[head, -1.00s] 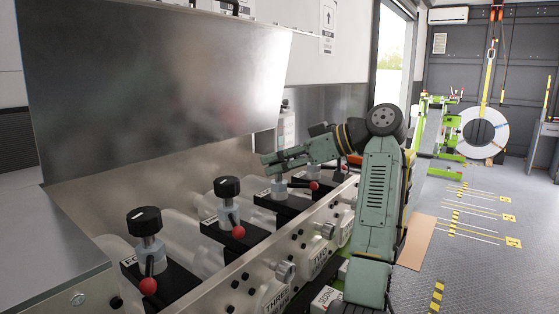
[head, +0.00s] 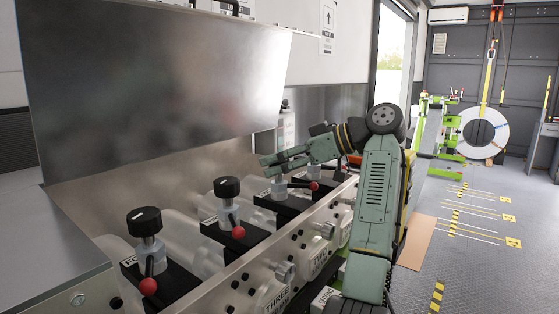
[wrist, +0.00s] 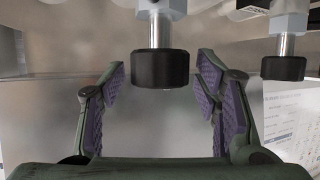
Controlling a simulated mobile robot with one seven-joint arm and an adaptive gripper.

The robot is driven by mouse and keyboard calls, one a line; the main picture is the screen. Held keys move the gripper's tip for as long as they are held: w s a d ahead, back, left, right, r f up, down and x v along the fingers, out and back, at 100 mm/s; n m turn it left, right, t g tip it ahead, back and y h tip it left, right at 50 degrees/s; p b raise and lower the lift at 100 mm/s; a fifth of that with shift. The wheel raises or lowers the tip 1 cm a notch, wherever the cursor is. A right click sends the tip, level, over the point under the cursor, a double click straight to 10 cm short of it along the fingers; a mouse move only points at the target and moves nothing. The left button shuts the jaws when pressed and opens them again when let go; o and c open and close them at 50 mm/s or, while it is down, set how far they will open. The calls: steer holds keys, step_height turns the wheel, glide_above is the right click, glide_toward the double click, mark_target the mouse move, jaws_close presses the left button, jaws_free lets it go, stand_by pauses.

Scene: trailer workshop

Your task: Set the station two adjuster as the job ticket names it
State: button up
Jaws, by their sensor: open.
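The station two adjuster (head: 279,188) is the third in the row from the front, behind the plate marked TWO (head: 319,264). Its pale stem and a red-ball lever (head: 314,186) show in the head view; its top is hidden by my gripper (head: 270,163). In the wrist view a black round knob (wrist: 160,69) on a bright metal stem hangs between my spread fingers (wrist: 162,80). Gaps show on both sides of it, so the fingers do not touch it. A white sheet with small print (wrist: 290,118) stands at the right of the wrist view; its text is unreadable.
Two more black-topped adjusters with red-ball levers stand nearer, at the station marked THREE (head: 228,192) and at the front one (head: 145,222). A second knob (wrist: 283,68) is right of my fingers. A large metal hood (head: 150,80) rises behind. Open floor lies right.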

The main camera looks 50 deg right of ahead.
steer(key=v, duration=1.2)
stand_by(0.6)
